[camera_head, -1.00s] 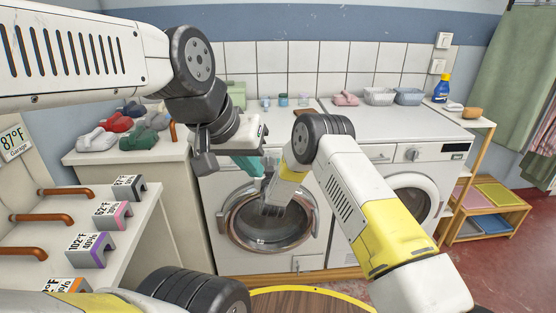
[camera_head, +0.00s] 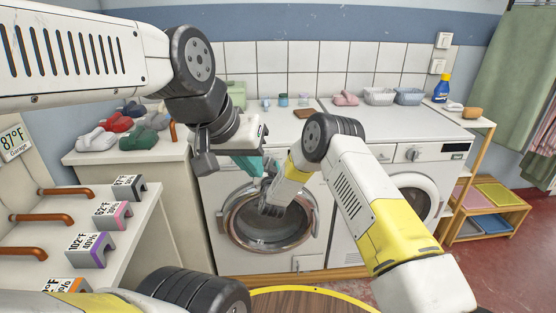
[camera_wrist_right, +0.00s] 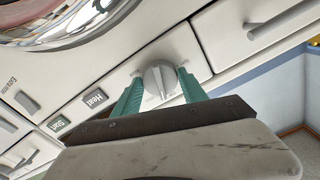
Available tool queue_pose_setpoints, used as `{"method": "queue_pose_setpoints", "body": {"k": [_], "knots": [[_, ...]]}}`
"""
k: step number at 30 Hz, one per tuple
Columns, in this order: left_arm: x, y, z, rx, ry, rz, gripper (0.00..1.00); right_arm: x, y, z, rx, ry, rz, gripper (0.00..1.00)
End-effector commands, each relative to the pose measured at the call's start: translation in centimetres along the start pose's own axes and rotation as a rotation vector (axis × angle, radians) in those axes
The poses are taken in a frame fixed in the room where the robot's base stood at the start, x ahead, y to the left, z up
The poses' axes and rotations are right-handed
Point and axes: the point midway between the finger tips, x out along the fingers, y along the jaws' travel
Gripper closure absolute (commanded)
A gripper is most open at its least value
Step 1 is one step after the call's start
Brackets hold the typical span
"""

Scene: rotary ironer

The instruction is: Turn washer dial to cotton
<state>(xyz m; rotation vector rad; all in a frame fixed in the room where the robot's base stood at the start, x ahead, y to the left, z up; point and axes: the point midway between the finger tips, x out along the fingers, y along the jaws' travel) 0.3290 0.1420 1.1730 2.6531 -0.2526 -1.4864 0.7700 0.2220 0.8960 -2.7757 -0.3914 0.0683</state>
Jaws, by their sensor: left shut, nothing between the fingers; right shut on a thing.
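The washer (camera_head: 232,240) with the large round door stands at centre in the head view. Its grey dial (camera_wrist_right: 159,82) shows in the right wrist view, on the white front panel. My right gripper (camera_wrist_right: 157,76) is shut on the dial, with one teal finger on each side. The programme marks around the dial are too small to read, so its setting cannot be told. In the head view the dial is hidden behind my arms. My left gripper (camera_head: 256,170) is shut and empty in front of the washer's upper front, close to my right wrist.
Heat (camera_wrist_right: 96,97) and Start (camera_wrist_right: 59,124) buttons sit beside the dial in the right wrist view; a drawer handle (camera_wrist_right: 280,19) is on the other side. A second machine (camera_head: 455,172) stands to the right. Shoes (camera_head: 97,140) lie on the left cabinet.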

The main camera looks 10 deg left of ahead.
Motion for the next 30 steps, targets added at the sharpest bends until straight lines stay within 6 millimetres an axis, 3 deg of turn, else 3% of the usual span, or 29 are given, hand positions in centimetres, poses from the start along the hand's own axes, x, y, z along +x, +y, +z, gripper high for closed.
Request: {"method": "queue_pose_setpoints", "body": {"k": [15, 30], "knots": [[0.0, 0.0, 0.0, 0.0, 0.0, 0.0, 1.0, 0.01, 0.06, -0.06, 0.362, 0.002, 0.001, 0.91], [0.0, 0.0, 0.0, 0.0, 0.0, 0.0, 1.0, 0.0, 0.06, -0.03, 0.446, 0.002, 0.001, 0.91]]}}
